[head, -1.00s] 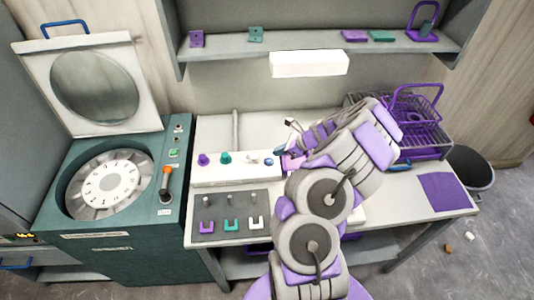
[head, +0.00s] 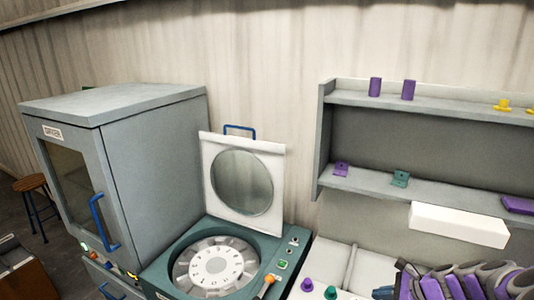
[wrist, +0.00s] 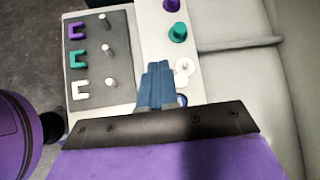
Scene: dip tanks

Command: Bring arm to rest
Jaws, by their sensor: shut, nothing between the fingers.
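My gripper shows in the wrist view (wrist: 157,85) as blue fingers lying together, shut with nothing between them. It is above the white control strip (wrist: 160,35), close to a white knob (wrist: 184,66). In the head view my arm (head: 465,280) enters at the lower right corner, folded low over the bench. The gripper's tip is at the bottom edge there and hard to make out.
A teal machine (head: 290,245) with a raised lid (head: 207,170) stands left of the bench, beside a grey oven cabinet (head: 150,160). A shelf (head: 370,185) hangs above the bench. A dark panel (wrist: 100,50) holds pegs and U-shaped pieces.

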